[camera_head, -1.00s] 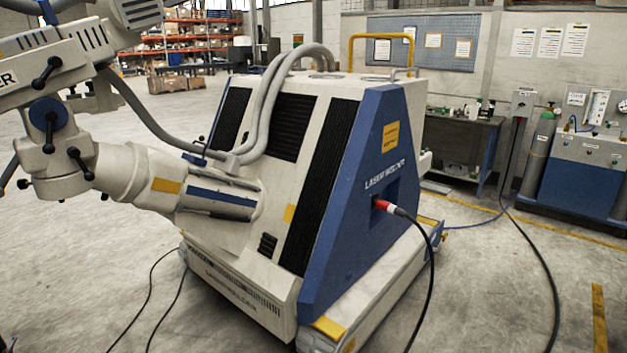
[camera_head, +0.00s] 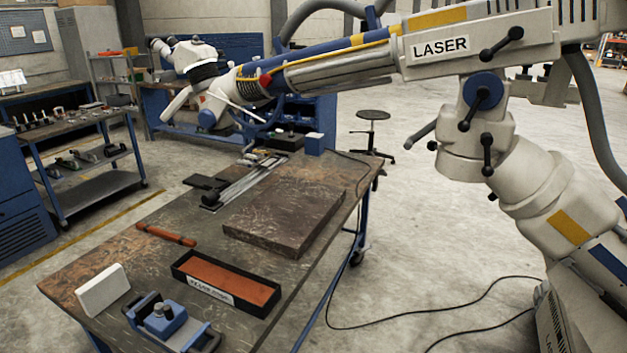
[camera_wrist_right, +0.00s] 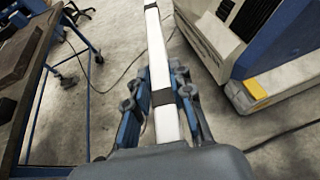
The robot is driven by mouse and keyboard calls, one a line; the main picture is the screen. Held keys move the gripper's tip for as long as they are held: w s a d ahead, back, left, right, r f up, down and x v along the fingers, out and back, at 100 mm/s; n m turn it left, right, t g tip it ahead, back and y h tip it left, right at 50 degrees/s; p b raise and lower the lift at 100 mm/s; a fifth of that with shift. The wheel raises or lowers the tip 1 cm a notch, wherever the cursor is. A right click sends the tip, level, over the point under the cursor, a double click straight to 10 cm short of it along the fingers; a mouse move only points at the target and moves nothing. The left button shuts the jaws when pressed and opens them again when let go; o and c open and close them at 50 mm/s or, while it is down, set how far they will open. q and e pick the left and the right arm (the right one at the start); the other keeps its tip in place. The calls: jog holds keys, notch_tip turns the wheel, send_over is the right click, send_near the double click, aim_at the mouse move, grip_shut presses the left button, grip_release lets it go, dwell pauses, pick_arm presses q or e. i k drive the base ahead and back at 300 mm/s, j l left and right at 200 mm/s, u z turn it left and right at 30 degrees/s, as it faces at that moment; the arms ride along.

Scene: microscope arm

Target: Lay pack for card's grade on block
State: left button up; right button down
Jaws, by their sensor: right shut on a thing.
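In the right wrist view my right gripper (camera_wrist_right: 158,90) is shut on a long, narrow white pack (camera_wrist_right: 155,48) with dark bands. The pack points away over the floor, to the right of the workbench. Neither gripper shows in the head view. A thick brown block (camera_head: 285,215) lies flat on the workbench with its top bare. Nearer are a black tray (camera_head: 262,305) with an orange-brown inside and a white label too small to read, and an upright white slab (camera_head: 103,290). I cannot make out a grade card.
The workbench (camera_head: 110,255) also holds an orange-brown stick (camera_head: 166,235), a blue clamp-like device (camera_head: 170,325) and a metal rail (camera_head: 245,185). The laser welder's arm (camera_head: 340,75) reaches above the far end. Cables lie on the floor at right. Bare bench top surrounds the stick.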

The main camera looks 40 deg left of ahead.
aim_at(278, 201)
jog(key=i+u, duration=0.15)
jog(key=u, duration=0.3)
jog(key=i+l+u, duration=0.1)
jog(key=u, duration=0.35)
jog(key=i+l+u, duration=0.15)
jog(key=u, duration=0.3)
jog(key=i+l+u, duration=0.15)
jog(key=u, duration=0.3)
jog(key=i+l+u, duration=0.1)
jog(key=l+u, duration=0.15)
jog(key=u, duration=0.2)
jog(key=i+l+u, duration=0.3)
jog(key=u, duration=0.15)
jog(key=i+l+u, duration=0.3)
jog(key=l+u, duration=0.2)
jog(key=i, duration=0.25)
